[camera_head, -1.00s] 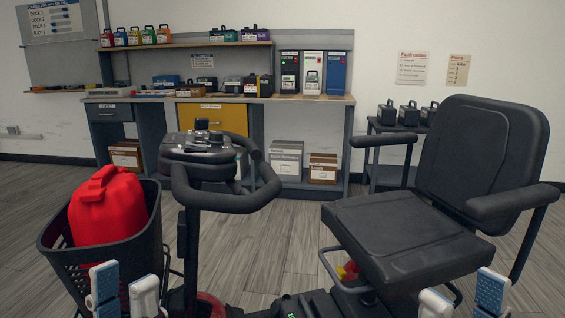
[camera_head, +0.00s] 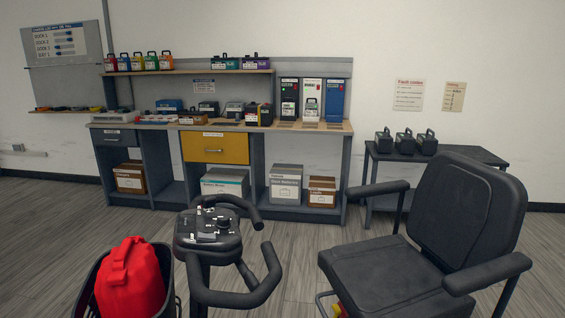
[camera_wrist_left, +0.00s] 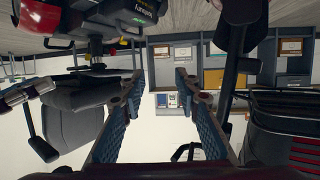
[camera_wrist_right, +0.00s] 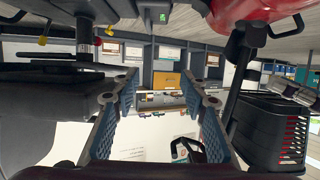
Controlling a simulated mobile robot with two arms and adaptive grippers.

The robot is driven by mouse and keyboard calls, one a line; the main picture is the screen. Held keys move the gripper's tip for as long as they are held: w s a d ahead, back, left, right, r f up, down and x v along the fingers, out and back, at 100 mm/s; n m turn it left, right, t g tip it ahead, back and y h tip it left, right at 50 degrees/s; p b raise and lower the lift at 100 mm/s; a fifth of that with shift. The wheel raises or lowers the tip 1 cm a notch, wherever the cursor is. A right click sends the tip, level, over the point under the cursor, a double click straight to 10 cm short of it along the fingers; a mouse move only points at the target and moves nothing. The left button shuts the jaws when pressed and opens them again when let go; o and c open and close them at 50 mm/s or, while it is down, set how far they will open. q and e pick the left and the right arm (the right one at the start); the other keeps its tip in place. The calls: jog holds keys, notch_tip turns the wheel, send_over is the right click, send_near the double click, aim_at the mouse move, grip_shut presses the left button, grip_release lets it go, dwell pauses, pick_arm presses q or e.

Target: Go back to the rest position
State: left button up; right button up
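Neither gripper shows in the head view. My left gripper (camera_wrist_left: 158,85) is open and empty in the left wrist view, its two blue-padded fingers apart. My right gripper (camera_wrist_right: 162,85) is also open and empty in the right wrist view, fingers wide apart. Both wrist views are upside down. The scooter stands close in front of me: its tiller (camera_head: 210,233) is in the lower middle of the head view and its black seat (camera_head: 395,275) at the lower right. Nothing is seen touching either gripper's fingertips.
A workbench (camera_head: 345,130) with a yellow drawer (camera_head: 215,148) stands against the back wall. A small dark side table (camera_head: 470,155) with battery packs is at the right. Open floor (camera_head: 120,235) shows at left.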

pick_arm(q)
jog(key=s+a+f+g+y+p, duration=0.1)
jog(key=s+a+f+g+p, duration=0.2)
jog(key=s, duration=0.9)
jog(key=s+a+f+g+y+p, duration=0.1)
jog(key=s+a+f+g+p, duration=0.3)
jog(key=s, duration=0.9)
jog(key=s+a+f+g+y+p, duration=0.1)
jog(key=s+a+f+g+p, duration=0.3)
jog(key=s+f, duration=0.4)
jog(key=s+g+p, duration=0.1)
jog(key=s+g, duration=0.1)
jog(key=s, duration=0.2)
jog(key=shift+s+f+n+y, duration=0.15)
jog(key=shift+s+n+y, duration=0.15)
jog(key=shift+s+y, duration=0.1)
pick_arm(e)
jog(key=s+d+f+g+h, duration=0.1)
jog(key=s+d+f+g, duration=0.2)
jog(key=s, duration=0.9)
jog(key=s+d+f+g+h, duration=0.1)
jog(key=s+d+f+g, duration=0.3)
jog(key=s, duration=0.9)
jog(key=s+d+f+g+h, duration=0.1)
jog(key=s+d+f+g, duration=0.3)
jog(key=s, duration=0.8)
notch_tip(320, 180, down, 4)
jog(key=shift+s+f+m+g+h, duration=0.15)
jog(key=shift+s+m+g+h, duration=0.2)
jog(key=shift+g, duration=0.65)
